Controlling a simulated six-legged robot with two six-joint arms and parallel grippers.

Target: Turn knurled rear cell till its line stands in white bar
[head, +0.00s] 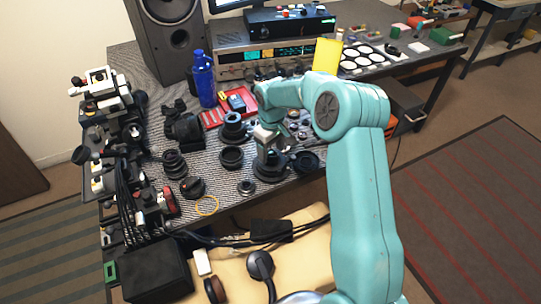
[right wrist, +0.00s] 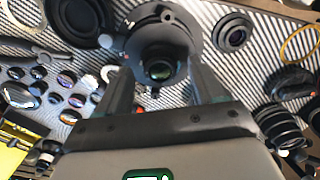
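The dark lens barrel with its rear cell (right wrist: 160,68) stands on a round black base (head: 270,174) near the table's front edge. In the right wrist view I look down into it and see a dark glass centre. My right gripper (right wrist: 162,75) is over it, one finger at each side of the barrel. The fingers stand wide apart; I cannot tell whether their tips touch it. In the head view the right gripper (head: 268,140) hides the top of the barrel. The knurling, the line and the white bar are too small to make out. My left gripper is out of view.
Black rings (head: 231,157) and (head: 305,161) stand close on both sides. A small lens part (head: 246,187) and a yellow ring (head: 207,205) lie in front. A blue bottle (head: 203,80) and red tray (head: 238,102) stand behind. Small glass elements (right wrist: 66,78) lie nearby.

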